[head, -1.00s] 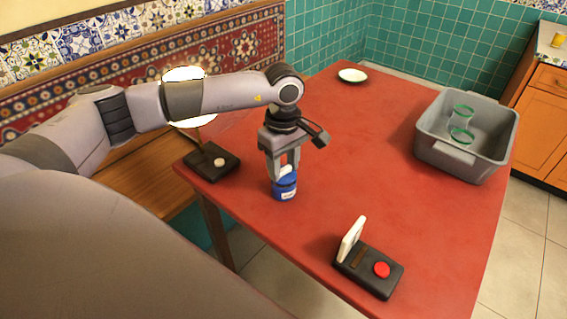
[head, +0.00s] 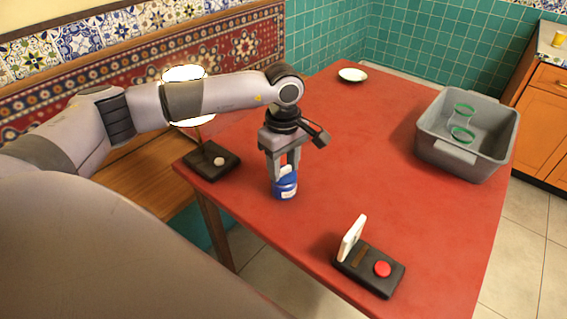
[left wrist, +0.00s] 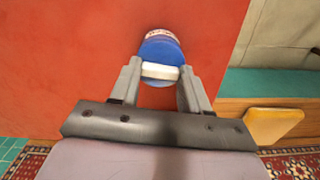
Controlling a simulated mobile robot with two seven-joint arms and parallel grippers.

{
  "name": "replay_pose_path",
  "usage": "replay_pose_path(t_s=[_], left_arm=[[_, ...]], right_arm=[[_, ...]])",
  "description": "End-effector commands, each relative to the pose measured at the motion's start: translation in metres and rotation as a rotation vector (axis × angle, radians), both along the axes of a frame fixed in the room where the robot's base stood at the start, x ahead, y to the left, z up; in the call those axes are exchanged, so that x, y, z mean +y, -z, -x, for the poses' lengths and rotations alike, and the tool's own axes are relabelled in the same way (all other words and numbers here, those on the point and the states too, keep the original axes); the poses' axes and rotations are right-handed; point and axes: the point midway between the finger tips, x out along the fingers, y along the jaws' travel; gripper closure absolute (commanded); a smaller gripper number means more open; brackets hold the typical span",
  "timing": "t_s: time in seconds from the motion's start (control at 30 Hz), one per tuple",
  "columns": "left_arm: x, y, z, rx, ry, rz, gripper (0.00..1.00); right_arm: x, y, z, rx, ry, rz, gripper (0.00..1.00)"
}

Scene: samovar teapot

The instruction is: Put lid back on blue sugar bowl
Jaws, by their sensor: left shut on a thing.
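The blue sugar bowl (head: 287,192) with a pale label stands near the left edge of the red table (head: 370,150). My left gripper (head: 284,175) points down over it, shut on the white handle of the blue lid (left wrist: 158,50). In the left wrist view, the gripper's fingers (left wrist: 160,75) are on either side of this white handle. The lid is at the top of the bowl, and I cannot tell whether it is fully seated. In that view the lid hides most of the bowl. My right gripper is not in view.
A lamp with a dark base (head: 211,161) stands left of the bowl. A grey tub (head: 463,158) with green-rimmed glasses stands right, a small plate (head: 352,75) at the back. The table's middle is clear.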

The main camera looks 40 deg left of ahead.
Motion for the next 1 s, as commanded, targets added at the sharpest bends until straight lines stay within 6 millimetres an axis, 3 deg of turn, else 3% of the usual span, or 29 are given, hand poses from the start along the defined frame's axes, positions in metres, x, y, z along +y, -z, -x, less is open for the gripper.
replay_pose_path(t_s=[0.37,0.4,0.5,0.7,0.77,0.8,1.0], left_arm=[[-0.0003,0.0001,0.0,0.0,0.001,0.0,0.83],[-0.0003,0.0001,0.0,0.0,0.001,0.0,0.51],[-0.0003,0.0002,0.0,0.0,0.0,0.0,0.25],[-0.0002,0.0002,0.0,0.0,0.0,0.0,0.25],[-0.0002,0.0003,0.0,0.0,0.0,0.0,0.05],[-0.0002,0.0003,0.0,0.0,0.0,0.0,0.0],[-0.0002,0.0002,0.0,0.0,0.0,0.0,0.0]], right_arm=[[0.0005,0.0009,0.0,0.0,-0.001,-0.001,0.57],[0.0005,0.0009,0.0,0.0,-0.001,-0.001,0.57],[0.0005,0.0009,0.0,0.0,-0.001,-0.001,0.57],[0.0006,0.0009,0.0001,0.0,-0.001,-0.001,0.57],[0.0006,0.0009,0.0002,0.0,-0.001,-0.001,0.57],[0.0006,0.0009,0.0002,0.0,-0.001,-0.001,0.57],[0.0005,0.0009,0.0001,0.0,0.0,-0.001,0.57]])
